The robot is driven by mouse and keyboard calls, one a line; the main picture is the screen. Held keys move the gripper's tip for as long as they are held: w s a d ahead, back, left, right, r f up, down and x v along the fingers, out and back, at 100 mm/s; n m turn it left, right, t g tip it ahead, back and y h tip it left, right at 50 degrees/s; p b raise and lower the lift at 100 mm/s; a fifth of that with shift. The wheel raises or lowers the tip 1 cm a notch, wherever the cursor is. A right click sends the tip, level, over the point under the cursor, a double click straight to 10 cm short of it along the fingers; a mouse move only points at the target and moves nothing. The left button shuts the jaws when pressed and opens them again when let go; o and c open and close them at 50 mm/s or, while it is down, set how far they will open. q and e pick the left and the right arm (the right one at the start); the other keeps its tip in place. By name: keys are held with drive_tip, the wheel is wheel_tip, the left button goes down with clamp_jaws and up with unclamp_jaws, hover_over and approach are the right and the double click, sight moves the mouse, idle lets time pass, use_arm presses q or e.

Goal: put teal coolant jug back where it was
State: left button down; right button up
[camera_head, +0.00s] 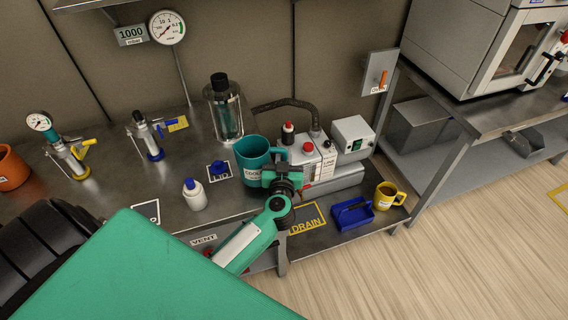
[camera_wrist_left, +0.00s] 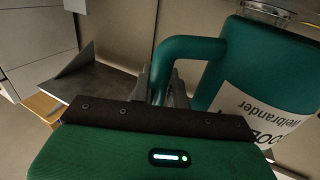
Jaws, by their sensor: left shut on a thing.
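The teal coolant jug (camera_head: 252,152) is over the right half of the steel bench in the head view, upright, with a white label starting "COOL". My left gripper (camera_head: 284,178) is at its right side, shut on its handle. In the left wrist view the jug (camera_wrist_left: 262,65) fills the right side with its label upside down. Its handle (camera_wrist_left: 190,50) runs down to my left gripper's fingers (camera_wrist_left: 152,88). Whether the jug's base touches the bench is hard to tell. My right gripper is not in view.
Close behind the jug stand a pump (camera_head: 318,158) and a glass vessel (camera_head: 226,112). A blue-capped white bottle (camera_head: 194,196) and a blue knob on the "LID" mark (camera_head: 219,170) are left of it. A "DRAIN" mark (camera_head: 307,219), blue tray (camera_head: 352,214) and yellow mug (camera_head: 385,196) lie right.

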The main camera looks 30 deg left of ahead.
use_arm(q)
drive_tip(key=shift+f, duration=1.3)
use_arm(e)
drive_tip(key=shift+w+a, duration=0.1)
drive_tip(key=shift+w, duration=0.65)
use_arm(q)
drive_tip(key=shift+f, duration=0.1)
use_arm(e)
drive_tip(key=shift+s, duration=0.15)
use_arm(q)
drive_tip(key=c, duration=1.4)
unclamp_jaws()
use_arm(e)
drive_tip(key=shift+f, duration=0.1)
